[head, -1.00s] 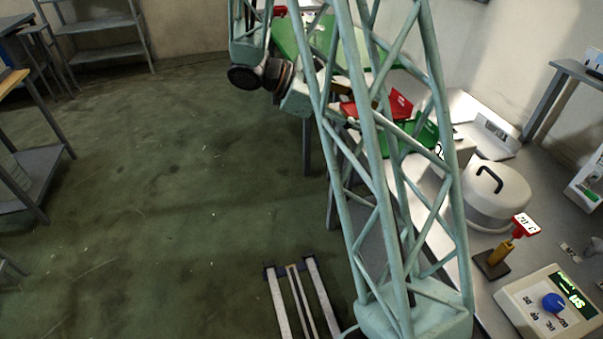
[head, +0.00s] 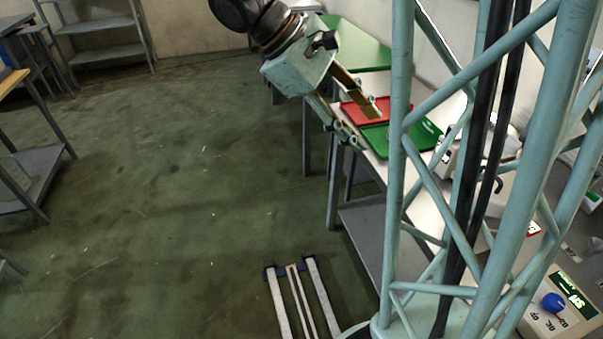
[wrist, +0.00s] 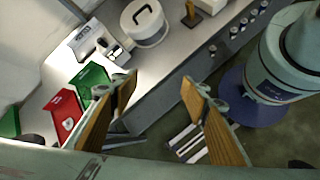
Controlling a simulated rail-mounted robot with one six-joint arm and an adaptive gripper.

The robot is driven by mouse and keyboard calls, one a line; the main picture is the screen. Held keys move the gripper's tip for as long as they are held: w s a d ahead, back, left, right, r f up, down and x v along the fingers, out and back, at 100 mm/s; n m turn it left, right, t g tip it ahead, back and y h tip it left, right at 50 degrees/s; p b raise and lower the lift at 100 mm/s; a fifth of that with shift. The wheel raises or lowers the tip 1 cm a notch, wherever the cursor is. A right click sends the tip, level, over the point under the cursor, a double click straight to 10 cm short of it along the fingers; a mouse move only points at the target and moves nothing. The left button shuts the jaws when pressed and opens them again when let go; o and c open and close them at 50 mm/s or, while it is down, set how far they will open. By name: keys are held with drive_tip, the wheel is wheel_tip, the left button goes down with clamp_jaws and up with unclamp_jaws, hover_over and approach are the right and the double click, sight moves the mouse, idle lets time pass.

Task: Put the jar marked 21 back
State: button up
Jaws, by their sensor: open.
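My gripper (head: 364,128) is open and empty, over the floor edge of the bench beside the red and green trays in the head view.
The bench carries a red tray (head: 362,110), a green tray (head: 405,138), a white balance (wrist: 90,42), a white round lidded device (wrist: 145,24) and a control box with a blue knob (head: 552,303). Shelves (head: 95,30) stand far left.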

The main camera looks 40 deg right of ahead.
drive_tip(key=s+a+r+m+t+y, duration=0.1)
drive_tip(key=s+a+r+t+y, duration=0.1)
drive_tip(key=a, duration=0.6)
drive_tip(key=s+a+r+m+t+y, duration=0.1)
drive_tip(key=s+a+r+t+y, duration=0.1)
drive_tip(key=s+a, duration=0.4)
drive_tip(key=s+a+r+m+t+y, duration=0.1)
drive_tip(key=s+a+r+t+y, duration=0.2)
drive_tip(key=a, duration=0.7)
drive_tip(key=shift+s+m+t, duration=0.4)
drive_tip(key=shift+t, duration=0.4)
